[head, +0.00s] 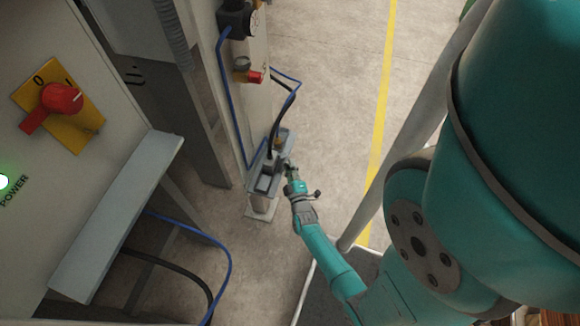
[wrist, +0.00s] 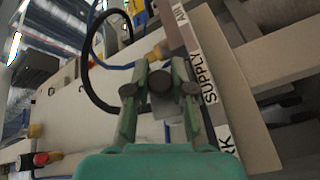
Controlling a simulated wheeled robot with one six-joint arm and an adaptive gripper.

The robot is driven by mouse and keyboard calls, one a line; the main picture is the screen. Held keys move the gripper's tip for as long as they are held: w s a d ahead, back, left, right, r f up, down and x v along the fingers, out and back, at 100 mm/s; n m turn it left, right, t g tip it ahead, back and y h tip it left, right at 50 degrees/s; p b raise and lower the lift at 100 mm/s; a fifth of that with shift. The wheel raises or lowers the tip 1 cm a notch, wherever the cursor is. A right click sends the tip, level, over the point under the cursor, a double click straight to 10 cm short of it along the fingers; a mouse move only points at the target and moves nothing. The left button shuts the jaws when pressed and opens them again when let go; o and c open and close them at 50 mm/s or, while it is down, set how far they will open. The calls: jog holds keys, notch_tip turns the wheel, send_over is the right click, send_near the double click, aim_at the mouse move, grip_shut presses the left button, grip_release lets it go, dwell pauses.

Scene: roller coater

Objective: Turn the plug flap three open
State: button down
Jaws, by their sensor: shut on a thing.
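In the head view, my gripper (head: 289,172) is at the right side of a grey connection box (head: 265,187) on a short pedestal. In the wrist view, my gripper (wrist: 160,78) is shut on a small part of the box, with a dark round knob (wrist: 160,82) between its fingers. This looks like a plug flap, but the fingers hide much of it, and I cannot tell which number it is or how far it is turned. A label strip (wrist: 210,85) reading "AIR", "SUPPLY" and a partly hidden word runs just right of the fingers.
A black cable (head: 287,108) and a blue cable (head: 231,105) run close to the box. A red-and-brass fitting (head: 248,75) is on the post above. A control panel with a red rotary switch (head: 62,98) stands at left. The floor beyond the yellow line (head: 381,110) is clear.

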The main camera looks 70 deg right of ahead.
jog(key=m+h, duration=0.1)
jog(key=m, duration=0.1)
jog(key=f+m+h, duration=0.1)
jog(key=m, duration=0.1)
jog(key=f+m+h, duration=0.1)
jog(key=m, duration=0.2)
jog(key=shift+s+f, duration=0.15)
jog(key=shift+s, duration=0.2)
jog(key=shift+h, duration=0.3)
jog(key=c, duration=1.2)
grip_release()
jog(key=shift+c, duration=0.2)
jog(key=shift+a, duration=0.1)
jog(key=v, duration=1.2)
